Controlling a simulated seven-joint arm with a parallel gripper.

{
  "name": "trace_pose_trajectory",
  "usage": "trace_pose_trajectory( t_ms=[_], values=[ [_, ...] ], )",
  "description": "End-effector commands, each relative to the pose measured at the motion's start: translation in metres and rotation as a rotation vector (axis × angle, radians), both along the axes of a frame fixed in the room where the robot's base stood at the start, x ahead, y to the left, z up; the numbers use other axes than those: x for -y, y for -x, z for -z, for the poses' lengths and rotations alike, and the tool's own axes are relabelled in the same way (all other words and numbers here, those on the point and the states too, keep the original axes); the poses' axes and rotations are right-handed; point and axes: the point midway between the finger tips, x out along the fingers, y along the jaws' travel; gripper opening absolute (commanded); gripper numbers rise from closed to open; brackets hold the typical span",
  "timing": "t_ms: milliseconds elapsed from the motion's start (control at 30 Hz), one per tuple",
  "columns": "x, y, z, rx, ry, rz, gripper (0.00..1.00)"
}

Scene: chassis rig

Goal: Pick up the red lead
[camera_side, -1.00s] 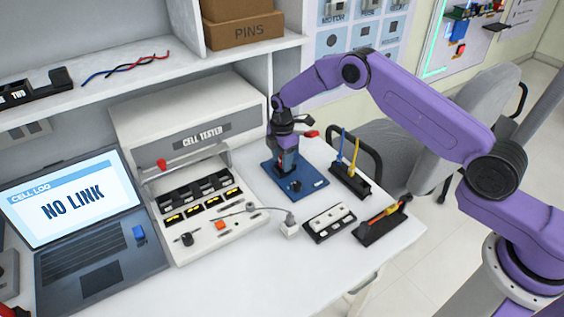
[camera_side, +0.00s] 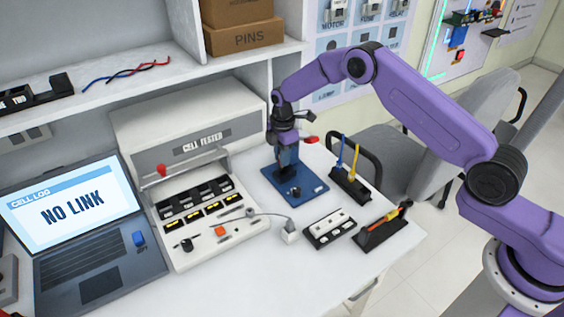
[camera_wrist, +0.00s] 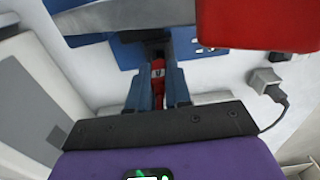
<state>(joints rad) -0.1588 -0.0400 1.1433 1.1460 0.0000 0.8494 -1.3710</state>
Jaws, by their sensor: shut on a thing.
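My gripper (camera_side: 287,158) points down over the blue base plate (camera_side: 312,190) in the side view. In the wrist view its two blue fingers (camera_wrist: 157,80) are closed on a small red piece, the red lead (camera_wrist: 158,67), which shows in the narrow gap between them. Most of the lead is hidden by the fingers, and I cannot tell whether it touches the plate. A red-ended handle (camera_side: 311,139) sticks out just right of my gripper; a large red block (camera_wrist: 255,25) on a grey bar fills the upper right of the wrist view.
The cell tester (camera_side: 190,130) and laptop (camera_side: 85,220) stand left. A rack with blue and yellow tools (camera_side: 350,188), a white-slotted block (camera_side: 330,229) and a black holder (camera_side: 381,232) are on the right. A grey plug (camera_side: 290,232) with cable lies in front.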

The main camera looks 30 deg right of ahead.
Motion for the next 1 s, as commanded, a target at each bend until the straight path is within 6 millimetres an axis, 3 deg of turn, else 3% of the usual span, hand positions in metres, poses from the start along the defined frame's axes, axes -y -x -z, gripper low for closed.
trace_pose_trajectory(
  t_ms=[400,700,1000],
  values=[
    [0.010,0.052,-0.060,-0.001,0.000,-0.001,0.00],
    [0.019,0.100,-0.080,-0.002,0.000,0.000,0.00],
    [0.025,0.130,-0.093,-0.002,0.000,0.001,0.00]
  ],
)
